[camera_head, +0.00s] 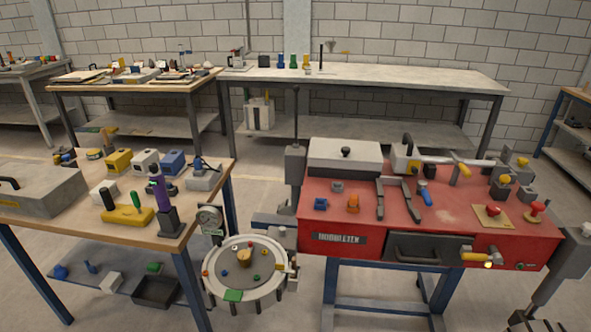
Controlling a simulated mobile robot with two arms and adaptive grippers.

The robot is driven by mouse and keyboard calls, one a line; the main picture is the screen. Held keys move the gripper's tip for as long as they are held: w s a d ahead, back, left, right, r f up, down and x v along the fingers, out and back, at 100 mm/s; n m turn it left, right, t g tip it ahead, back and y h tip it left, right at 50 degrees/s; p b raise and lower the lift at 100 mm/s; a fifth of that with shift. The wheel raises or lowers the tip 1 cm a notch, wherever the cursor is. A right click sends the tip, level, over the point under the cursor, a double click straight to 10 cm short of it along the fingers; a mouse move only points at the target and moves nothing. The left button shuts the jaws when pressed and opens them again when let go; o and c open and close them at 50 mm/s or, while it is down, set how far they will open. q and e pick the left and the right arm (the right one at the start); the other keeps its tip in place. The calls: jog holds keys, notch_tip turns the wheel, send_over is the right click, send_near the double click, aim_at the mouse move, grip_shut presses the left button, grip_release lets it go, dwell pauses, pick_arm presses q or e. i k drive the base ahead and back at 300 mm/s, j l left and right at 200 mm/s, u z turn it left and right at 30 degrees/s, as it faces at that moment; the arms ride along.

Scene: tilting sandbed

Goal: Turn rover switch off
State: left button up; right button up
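No part in view is clearly marked as the rover switch, and I cannot tell which control it is. A red bench (345,215) on the right carries several controls. A red knob on a beige plate (493,211) and another red knob (536,207) are at its right end. A yellow handle (475,257) with a small light beside it is on its front. On the wooden table (45,215) at left lies a yellow block with a green-topped lever (128,214). A purple handle (160,190) stands in a dark base. I see neither gripper clearly.
A round white table (240,301) stands low between the benches. A grey upright post (295,165) rises at the red bench's left side. A grey slanted part (562,270) is at bottom right; I cannot tell what it is. A long grey table (400,78) is behind.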

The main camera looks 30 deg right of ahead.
aim_at(492, 209)
jog(key=z, duration=1.55)
